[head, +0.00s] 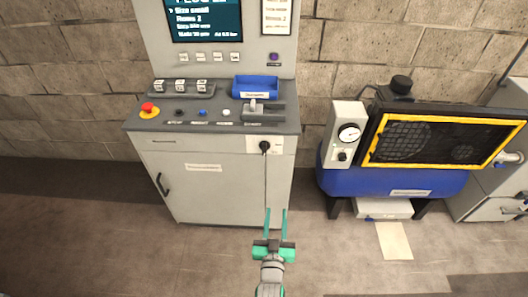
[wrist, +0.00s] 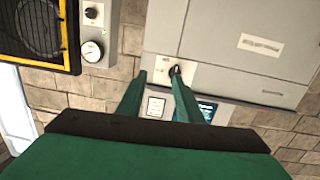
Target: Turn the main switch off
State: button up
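A black rotary switch (head: 264,147) sits on a pale plate at the upper right of the grey cabinet's front. I take it to be the main switch; the small print on its plate is unreadable and I cannot tell its setting. In the wrist view the switch (wrist: 176,70) shows by the tip of the right-hand finger, partly covered by it. My gripper (head: 276,211) has two green fingers, apart with nothing between them. In the head view it is below the switch, in front of the cabinet. The wrist view shows the open fingers (wrist: 159,77) pointing toward the cabinet front.
The grey cabinet (head: 220,190) carries a red emergency button (head: 148,110), several small buttons, a lever (head: 253,105) and a blue tray (head: 256,86). A blue compressor (head: 392,183) with a gauge and yellow-framed grille stands to the right. The floor in front is open.

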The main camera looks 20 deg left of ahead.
jog(key=y, duration=0.1)
send_near(264, 149)
jog(key=x, duration=0.9)
jog(key=shift+f, duration=0.1)
jog(key=shift+c, duration=0.4)
grip_shut()
